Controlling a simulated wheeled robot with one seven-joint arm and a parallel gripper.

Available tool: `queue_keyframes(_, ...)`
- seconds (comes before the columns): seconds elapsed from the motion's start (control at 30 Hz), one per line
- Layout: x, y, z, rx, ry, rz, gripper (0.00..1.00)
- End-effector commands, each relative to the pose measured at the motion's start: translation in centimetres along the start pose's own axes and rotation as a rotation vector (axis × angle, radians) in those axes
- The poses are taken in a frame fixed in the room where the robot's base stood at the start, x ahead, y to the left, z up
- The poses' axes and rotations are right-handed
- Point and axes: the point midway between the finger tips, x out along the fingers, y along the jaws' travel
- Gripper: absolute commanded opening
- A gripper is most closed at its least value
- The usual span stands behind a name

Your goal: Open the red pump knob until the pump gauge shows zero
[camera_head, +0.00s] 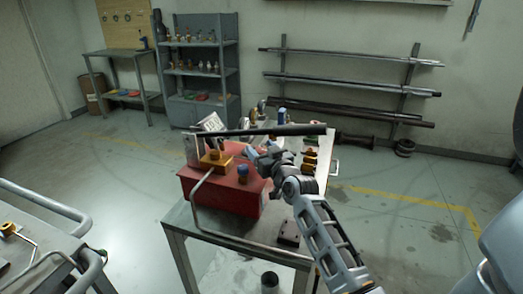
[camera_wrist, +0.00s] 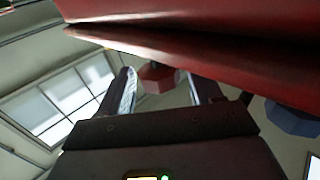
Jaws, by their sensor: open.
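The red pump (camera_head: 225,192) stands on a metal table, with a brass-coloured block and a long black lever on top. In the wrist view its red body (camera_wrist: 220,45) fills the upper part. A small dark red knob (camera_wrist: 157,78) shows there beyond and between my two fingertips. My gripper (camera_head: 258,153) is open, just right of the pump's top in the head view. I cannot tell whether either finger touches the knob. No gauge reading can be made out in either view.
A blue cap (camera_head: 243,171) sits on the pump's right side; a blue faceted part (camera_wrist: 292,117) shows in the wrist view. The black lever (camera_head: 265,131) spans above my gripper. Small items crowd the table's back right. A grey shelf (camera_head: 203,70) stands behind, with open floor between.

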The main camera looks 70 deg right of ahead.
Motion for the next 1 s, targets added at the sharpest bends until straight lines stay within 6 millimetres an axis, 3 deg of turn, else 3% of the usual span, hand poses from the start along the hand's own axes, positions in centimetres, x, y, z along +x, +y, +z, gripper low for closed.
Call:
queue_keyframes(0.3, 0.10, -0.06, 0.01, -0.001, 0.000, -0.001, 0.64)
queue_keyframes(0.83, 0.09, -0.03, 0.01, 0.000, 0.000, -0.001, 0.15)
queue_keyframes(1.0, 0.09, -0.05, 0.02, 0.000, 0.000, -0.003, 0.13)
